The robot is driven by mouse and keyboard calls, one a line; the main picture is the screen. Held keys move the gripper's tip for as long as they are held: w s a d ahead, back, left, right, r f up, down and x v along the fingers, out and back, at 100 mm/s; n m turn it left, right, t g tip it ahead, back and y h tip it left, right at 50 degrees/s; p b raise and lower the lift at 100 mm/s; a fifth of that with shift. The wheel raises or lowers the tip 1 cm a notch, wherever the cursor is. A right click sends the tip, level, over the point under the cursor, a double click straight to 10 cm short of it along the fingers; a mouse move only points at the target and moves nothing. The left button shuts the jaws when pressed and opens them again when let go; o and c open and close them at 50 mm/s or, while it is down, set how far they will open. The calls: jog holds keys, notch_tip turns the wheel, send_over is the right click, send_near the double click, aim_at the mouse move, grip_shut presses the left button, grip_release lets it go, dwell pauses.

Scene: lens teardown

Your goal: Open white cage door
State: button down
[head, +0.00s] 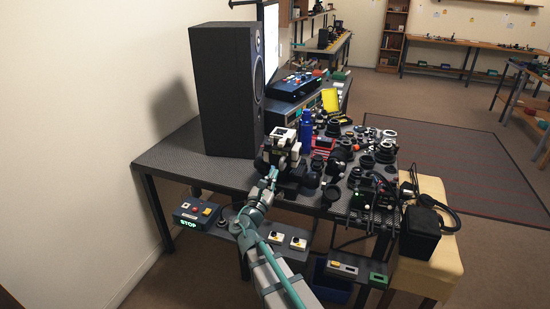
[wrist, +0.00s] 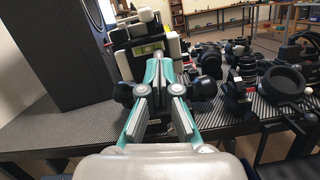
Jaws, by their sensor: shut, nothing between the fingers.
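A white-and-black device (head: 282,146) stands on the dark table, just right of the tall speaker. It also shows in the wrist view (wrist: 146,30), straight ahead, with white bars at its top and sides and a dark body. I take it as the white cage, but I cannot make out the door's edge or handle. My gripper (wrist: 155,66) is shut and empty, its grey and teal fingers together in front of the device's lower part. In the head view my gripper (head: 272,172) is at the device's near side. Contact cannot be told, and the fingers hide part of the device.
The tall black speaker (head: 224,90) stands close on the left. Many black lenses and rings (wrist: 245,70) crowd the table to the right. A blue bottle (head: 306,128) stands behind. The table (head: 190,160) has a bare strip at its front left.

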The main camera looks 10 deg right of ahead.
jog(key=n, duration=0.2)
jog(key=p, duration=0.2)
send_near(286, 137)
jog(key=shift+w+d+f+t+y, duration=0.15)
jog(key=shift+w+d+f, duration=0.1)
jog(key=shift+w+d, duration=0.25)
jog(key=shift+w+d+f+t+y, duration=0.15)
jog(key=shift+w+d+f, duration=0.15)
jog(key=shift+w+d, duration=0.15)
jog(key=shift+r+n, duration=0.1)
jog(key=shift+n, duration=0.2)
